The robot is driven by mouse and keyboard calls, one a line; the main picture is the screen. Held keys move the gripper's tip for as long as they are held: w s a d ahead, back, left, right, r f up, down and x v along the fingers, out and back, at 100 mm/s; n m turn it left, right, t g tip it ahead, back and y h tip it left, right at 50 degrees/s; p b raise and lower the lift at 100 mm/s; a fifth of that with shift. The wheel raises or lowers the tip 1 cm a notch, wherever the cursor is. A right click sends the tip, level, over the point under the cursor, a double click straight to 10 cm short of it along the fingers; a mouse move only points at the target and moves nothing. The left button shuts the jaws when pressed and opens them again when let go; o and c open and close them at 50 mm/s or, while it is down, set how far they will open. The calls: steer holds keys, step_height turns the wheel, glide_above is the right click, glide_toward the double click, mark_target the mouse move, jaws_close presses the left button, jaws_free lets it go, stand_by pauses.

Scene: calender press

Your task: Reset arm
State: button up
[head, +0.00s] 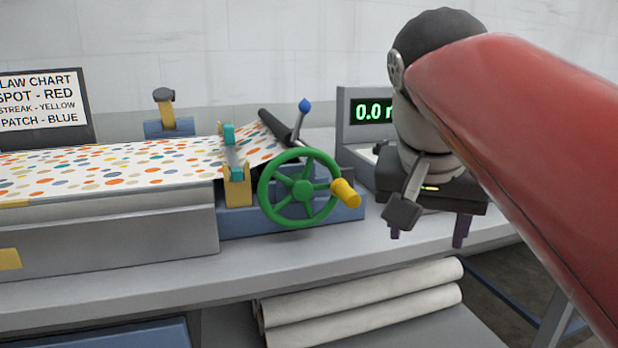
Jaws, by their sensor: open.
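My gripper (428,233) hangs at the right of the head view, at the end of my red arm, over the right end of the grey bench (330,248). Its two purple fingers are spread apart, with nothing seen between them. It is to the right of the green handwheel (304,189) with the yellow knob (345,192), and apart from it. My wrist and hand hide part of the digital display (371,110), which reads 0.0 with the rest covered.
A spotted sheet (110,160) runs over the press bed to a dark roller (277,130). A blue-tipped lever (303,106) stands behind the wheel. A flaw chart (40,103) is at far left. White rolls (365,296) lie on the lower shelf.

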steer(key=s+f+n+y, duration=0.1)
steer(key=s+f+n, duration=0.1)
steer(key=f, duration=1)
steer(key=s+d+f+n+t+y, duration=0.1)
steer(key=s+f, duration=0.4)
steer(key=f, duration=0.7)
steer(key=shift+s+n, duration=0.25)
steer(key=shift+n, duration=0.55)
steer(key=shift+d+r, duration=0.1)
